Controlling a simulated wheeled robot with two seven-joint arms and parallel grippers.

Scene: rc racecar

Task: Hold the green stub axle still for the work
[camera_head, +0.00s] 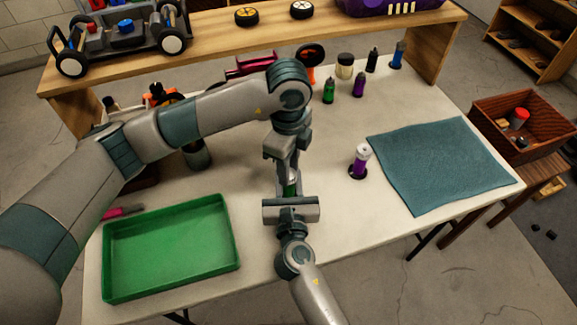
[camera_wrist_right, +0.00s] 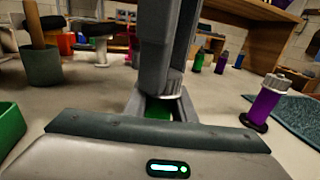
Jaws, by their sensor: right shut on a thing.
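The green stub axle (camera_head: 291,188) stands over the table's front middle, mostly hidden by my grippers. My right gripper (camera_head: 291,196) comes from the front and is shut on it. In the right wrist view, a strip of the green axle (camera_wrist_right: 158,109) shows between the right fingers. My left gripper (camera_head: 286,168) reaches down from above, directly over the axle. A silver knurled cap (camera_wrist_right: 173,84) sits at the left fingertips, just above the green part, and the left fingers look closed on it. Whether the cap touches the axle is hard to tell.
A green tray (camera_head: 170,250) lies at the left front. A purple piece with a silver top (camera_head: 360,160) stands to the right, beside a teal mat (camera_head: 440,163). Several bottles stand behind, under a wooden shelf (camera_head: 215,49) with a car chassis (camera_head: 120,38).

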